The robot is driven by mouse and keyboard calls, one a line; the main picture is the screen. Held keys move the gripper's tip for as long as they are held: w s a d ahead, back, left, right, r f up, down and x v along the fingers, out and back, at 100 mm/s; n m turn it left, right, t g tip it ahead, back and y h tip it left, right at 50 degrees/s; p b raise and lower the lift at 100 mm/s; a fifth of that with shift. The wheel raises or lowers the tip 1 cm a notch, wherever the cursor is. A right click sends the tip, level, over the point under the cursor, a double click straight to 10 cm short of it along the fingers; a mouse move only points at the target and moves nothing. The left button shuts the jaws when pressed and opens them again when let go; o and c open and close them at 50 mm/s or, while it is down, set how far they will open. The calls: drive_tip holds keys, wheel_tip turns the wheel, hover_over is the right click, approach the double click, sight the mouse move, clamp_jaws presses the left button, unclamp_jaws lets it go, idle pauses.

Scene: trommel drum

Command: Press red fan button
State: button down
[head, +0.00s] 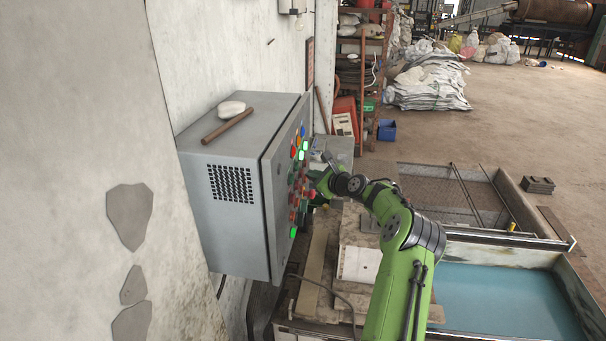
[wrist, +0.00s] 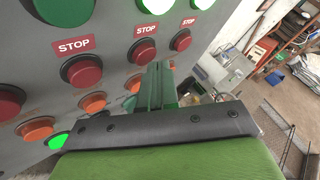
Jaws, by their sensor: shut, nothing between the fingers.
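The control panel (head: 222,215) is a grey wall box; its button face is seen edge-on in the head view. In the wrist view it shows red buttons under STOP labels: a left one (wrist: 82,72), a middle one (wrist: 142,52) and a right one (wrist: 180,40). Another red button (wrist: 8,102) is at the left edge. No fan label is readable. My gripper (head: 316,178) is at the panel face. In the wrist view its green fingers (wrist: 158,72) are shut and empty, with tips just below and right of the middle red button. I cannot tell whether they touch.
Orange buttons (wrist: 92,102) and a lit green button (wrist: 58,140) lie below the red row. A stick (head: 228,125) and a white stone-like object (head: 231,108) lie on the box top. A blue-floored tank (head: 500,295) stands right of my arm. Open floor (head: 520,110) lies beyond.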

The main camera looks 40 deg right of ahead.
drive_tip(key=shift+w+a, duration=0.25)
drive_tip(key=shift+w, duration=0.1)
idle(0.6)
idle(0.3)
drive_tip(key=shift+s+d+p, duration=0.3)
drive_tip(key=shift+s+d, duration=0.2)
drive_tip(key=shift+s, duration=0.2)
drive_tip(key=s+d, duration=0.1)
drive_tip(key=s, duration=0.1)
drive_tip(key=s+d+p, duration=0.1)
drive_tip(key=s+d, duration=0.1)
drive_tip(key=shift+d, duration=0.1)
idle(0.8)
